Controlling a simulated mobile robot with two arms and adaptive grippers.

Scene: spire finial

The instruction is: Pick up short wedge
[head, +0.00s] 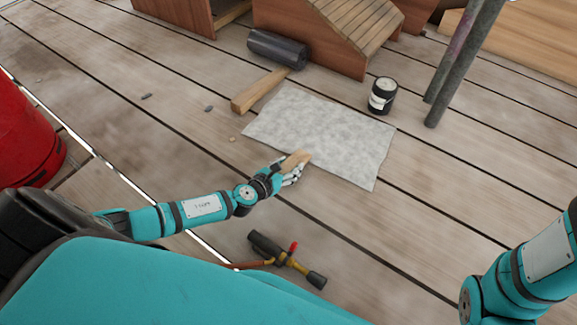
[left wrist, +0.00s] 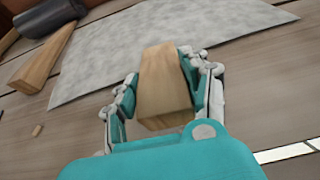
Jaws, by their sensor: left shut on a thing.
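The short wedge (head: 297,159) is a small light-brown wooden piece. My left gripper (head: 290,172) is shut on it, at the near edge of a grey sheet in the head view. In the left wrist view the wedge (left wrist: 164,85) sits between the two fingers of the left gripper (left wrist: 165,90), its end face toward the camera. I cannot tell whether it touches the surface below. My right arm shows at the lower right of the head view, but its gripper is out of view.
The grey sheet (head: 325,134) lies on the plank floor. A torch (head: 286,260) lies nearer, a red bucket (head: 25,140) at left. Metal poles (head: 462,65) rise at right.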

